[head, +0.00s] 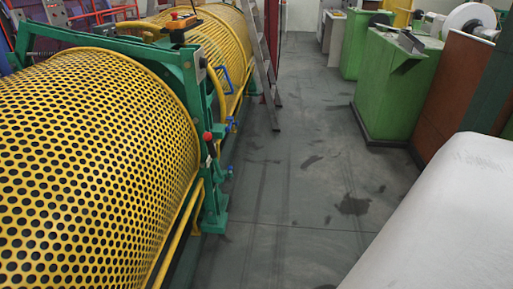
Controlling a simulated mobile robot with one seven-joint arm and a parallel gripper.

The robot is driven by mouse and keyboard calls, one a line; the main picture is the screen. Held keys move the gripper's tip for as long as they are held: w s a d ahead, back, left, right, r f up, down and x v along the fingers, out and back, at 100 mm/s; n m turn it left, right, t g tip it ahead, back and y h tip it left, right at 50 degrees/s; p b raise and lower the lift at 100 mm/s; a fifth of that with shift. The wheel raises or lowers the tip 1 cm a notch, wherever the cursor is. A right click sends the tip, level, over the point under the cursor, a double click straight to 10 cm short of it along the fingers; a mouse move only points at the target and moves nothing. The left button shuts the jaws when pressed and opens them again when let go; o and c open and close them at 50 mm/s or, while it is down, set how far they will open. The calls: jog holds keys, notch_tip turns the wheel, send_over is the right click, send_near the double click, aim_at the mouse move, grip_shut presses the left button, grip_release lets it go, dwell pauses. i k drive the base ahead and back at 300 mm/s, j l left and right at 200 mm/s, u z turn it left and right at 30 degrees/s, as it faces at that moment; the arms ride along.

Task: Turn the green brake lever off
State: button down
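A green upright frame (190,88) stands between two yellow perforated drum guards on the left. A small red knob (207,136) shows on the frame's aisle side, with a short thin part below it. I cannot tell for sure whether this is the green brake lever, or which position it is in. Blue handles (231,124) sit just right of it, and a blue loop-shaped handle (222,77) is higher up. My gripper is not in view.
The near yellow guard (90,160) fills the left, the far one (215,45) lies behind. A stepladder (262,55) leans by the far guard. The grey floor aisle (300,150) is clear. Green cabinets (395,80) line the right. A large white rounded surface (450,220) fills the lower right.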

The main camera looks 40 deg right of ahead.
aim_at(215, 160)
jog(key=i+j+z, duration=0.1)
jog(key=z, duration=0.95)
jog(key=i+l, duration=1.05)
jog(key=i+j, duration=0.05)
